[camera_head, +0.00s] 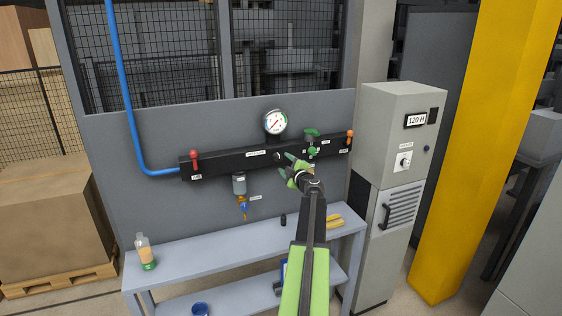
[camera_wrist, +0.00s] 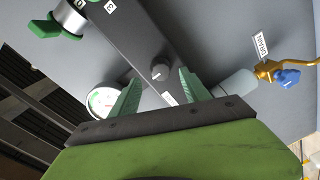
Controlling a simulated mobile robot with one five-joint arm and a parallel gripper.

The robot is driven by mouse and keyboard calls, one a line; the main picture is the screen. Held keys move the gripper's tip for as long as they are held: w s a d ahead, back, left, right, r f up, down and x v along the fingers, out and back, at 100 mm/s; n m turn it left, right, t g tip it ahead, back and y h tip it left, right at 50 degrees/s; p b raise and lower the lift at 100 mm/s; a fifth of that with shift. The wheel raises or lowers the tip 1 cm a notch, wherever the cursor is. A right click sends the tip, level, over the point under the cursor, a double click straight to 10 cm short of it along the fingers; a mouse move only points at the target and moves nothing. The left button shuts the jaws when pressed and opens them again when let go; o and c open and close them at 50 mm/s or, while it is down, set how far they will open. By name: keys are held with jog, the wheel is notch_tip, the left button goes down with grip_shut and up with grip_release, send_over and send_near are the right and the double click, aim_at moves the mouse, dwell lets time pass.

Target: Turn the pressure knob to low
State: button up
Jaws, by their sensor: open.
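The pressure knob (camera_wrist: 160,72) is a small dark round knob on the face of the black manifold bar (camera_wrist: 143,42), with a light pointer mark. In the head view it is a small dark knob (camera_head: 277,156) below the gauge. My gripper (camera_wrist: 159,77) is open, with its green fingers apart on either side of the knob's line in the wrist view. In the head view my gripper (camera_head: 288,163) is close in front of the bar. I cannot tell whether the fingers touch the knob. A white label by the knob is partly visible and unreadable.
A round pressure gauge (camera_head: 275,122) stands above the bar. A green-handled valve (camera_head: 312,133) and an orange lever (camera_head: 350,136) are to the right, a red lever (camera_head: 194,160) to the left. A filter bowl (camera_head: 239,185) hangs below, above a grey bench (camera_head: 190,262).

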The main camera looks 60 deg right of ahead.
jog(key=v, duration=1.2)
jog(key=shift+w, duration=0.15)
